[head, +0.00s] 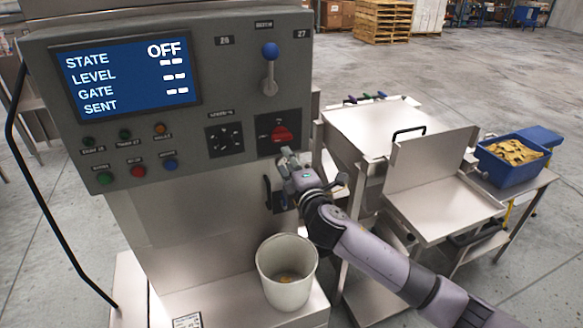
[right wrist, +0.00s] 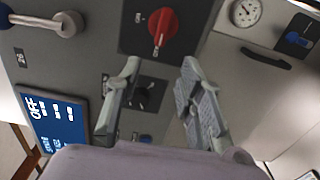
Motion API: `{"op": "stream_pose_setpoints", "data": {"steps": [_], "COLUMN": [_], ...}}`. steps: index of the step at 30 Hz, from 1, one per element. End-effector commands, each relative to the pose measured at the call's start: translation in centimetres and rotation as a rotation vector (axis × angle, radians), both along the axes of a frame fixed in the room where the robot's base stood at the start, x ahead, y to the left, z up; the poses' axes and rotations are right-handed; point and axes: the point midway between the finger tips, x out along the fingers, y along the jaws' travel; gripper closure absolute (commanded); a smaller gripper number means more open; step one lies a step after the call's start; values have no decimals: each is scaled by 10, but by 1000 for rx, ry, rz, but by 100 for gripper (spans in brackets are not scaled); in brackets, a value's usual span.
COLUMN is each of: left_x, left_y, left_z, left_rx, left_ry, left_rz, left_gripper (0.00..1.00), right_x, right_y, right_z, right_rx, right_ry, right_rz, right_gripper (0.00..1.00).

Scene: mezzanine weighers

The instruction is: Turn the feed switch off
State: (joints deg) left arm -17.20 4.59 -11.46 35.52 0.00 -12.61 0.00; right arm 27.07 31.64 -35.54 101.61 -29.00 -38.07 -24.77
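A red rotary switch (head: 281,134) sits on a black plate at the lower right of the grey control panel (head: 225,75). It also shows at the top of the right wrist view (right wrist: 163,27), with a pale mark on its handle. Its label is too small to read, so I cannot tell whether it is the feed switch. The panel's blue screen (head: 124,77) reads STATE OFF, with dashes for LEVEL and GATE. My right gripper (head: 290,158) is just below the red switch, apart from it. In the right wrist view its fingers (right wrist: 158,100) are spread and empty.
A blue-knobbed lever (head: 270,65), a black rotary knob (head: 225,139) and several coloured buttons share the panel. A white bucket (head: 287,272) stands below my right gripper. Steel tables and a blue bin (head: 512,160) are at right.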

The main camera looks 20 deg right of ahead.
Motion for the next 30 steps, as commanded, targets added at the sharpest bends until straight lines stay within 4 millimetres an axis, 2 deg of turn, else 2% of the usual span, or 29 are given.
{"op": "stream_pose_setpoints", "data": {"steps": [3,6,20,22,23,26,29,30], "left_x": [0,0,0,0,0,1,1,1], "left_y": [0,0,0,0,0,-1,-1,-1], "left_z": [0,0,0,-1,-3,-10,-21,-26], "left_rx": [0,0,0,0,0,0,0,-1], "left_ry": [0,0,0,0,0,0,0,0], "left_rz": [0,0,0,0,0,0,0,0], "left_gripper": [100,100,100,100,100,100,100,100], "right_x": [-14,-20,-22,-21,-21,-19,-19,-21], "right_y": [-1,-1,-1,-2,-3,-9,-20,-24], "right_z": [0,0,0,-6,-12,-51,-116,-147], "right_rx": [-1,0,-1,4,9,45,113,147], "right_ry": [0,0,0,8,17,75,172,219], "right_rz": [1,0,-1,-2,-4,-18,-46,-62], "right_gripper": [65,65,65,65,65,65,65,65]}}
